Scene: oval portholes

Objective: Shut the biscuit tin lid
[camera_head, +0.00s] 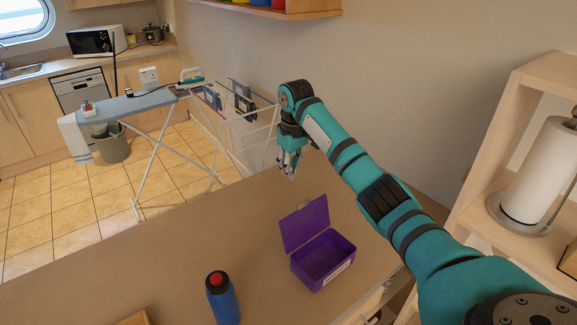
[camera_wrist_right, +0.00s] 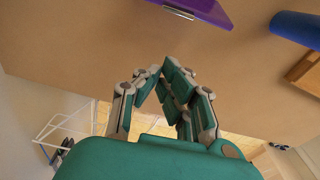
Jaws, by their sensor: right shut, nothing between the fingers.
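The purple biscuit tin (camera_head: 322,262) stands on the brown counter, with its lid (camera_head: 305,222) hinged at the back and raised steeply open. The inside looks empty, and a pale label shows on its front wall. My right gripper (camera_head: 289,170) hangs beyond the tin, behind the lid and apart from it, near the counter's far edge. Its fingers are shut and empty. In the right wrist view, my right gripper (camera_wrist_right: 163,70) is close up, and part of the purple lid (camera_wrist_right: 205,8) shows at the top edge. My left gripper does not show.
A blue bottle with a red cap (camera_head: 222,298) stands on the counter (camera_head: 170,265) left of the tin. A wooden item (camera_head: 134,319) lies at the front edge. A shelf with a paper roll (camera_head: 540,175) is at the right. The counter around the lid is clear.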

